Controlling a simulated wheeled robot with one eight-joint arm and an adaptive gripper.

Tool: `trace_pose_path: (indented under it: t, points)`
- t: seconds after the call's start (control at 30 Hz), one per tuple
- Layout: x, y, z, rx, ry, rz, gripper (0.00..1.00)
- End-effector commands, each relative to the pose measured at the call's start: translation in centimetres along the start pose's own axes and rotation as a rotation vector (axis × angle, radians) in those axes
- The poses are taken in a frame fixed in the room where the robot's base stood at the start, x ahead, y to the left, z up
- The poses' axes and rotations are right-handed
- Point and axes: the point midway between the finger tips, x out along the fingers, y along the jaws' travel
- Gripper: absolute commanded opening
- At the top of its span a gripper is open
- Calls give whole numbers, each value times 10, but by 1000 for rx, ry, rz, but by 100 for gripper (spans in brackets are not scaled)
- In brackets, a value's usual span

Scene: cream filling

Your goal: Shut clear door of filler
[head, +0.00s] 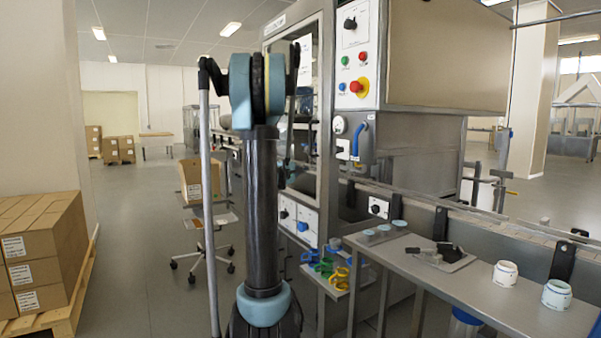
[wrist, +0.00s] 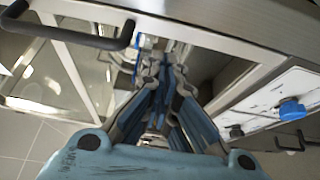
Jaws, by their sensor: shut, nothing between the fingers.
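The filler (head: 420,130) is a tall steel machine with a beige upper housing, right of my arm in the head view. Its clear door (head: 326,130) has a metal frame and is partly hidden behind my arm; I cannot tell how far open it stands. In the wrist view a clear pane (wrist: 45,80) in a metal frame is at the left, with a black bar handle (wrist: 70,32) above it. My gripper (wrist: 163,65) is shut and empty, pointing past the metal frame, right of the handle. I cannot tell whether it touches anything. The head view hides my gripper behind my arm.
White knob panels (head: 287,214) sit low on the filler; one with a blue knob (wrist: 292,108) is right of my gripper. A steel table (head: 470,285) with white jars (head: 505,273) stands at right.

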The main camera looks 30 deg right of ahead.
Motion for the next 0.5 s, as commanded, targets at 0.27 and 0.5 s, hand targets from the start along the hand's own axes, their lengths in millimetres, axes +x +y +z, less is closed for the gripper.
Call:
trace_pose_path:
  t: [0.27,0.5]
  points:
    - [-24,-1,-13,-1,1,0,0]
    - [-64,-2,-6,-1,-2,-1,0]
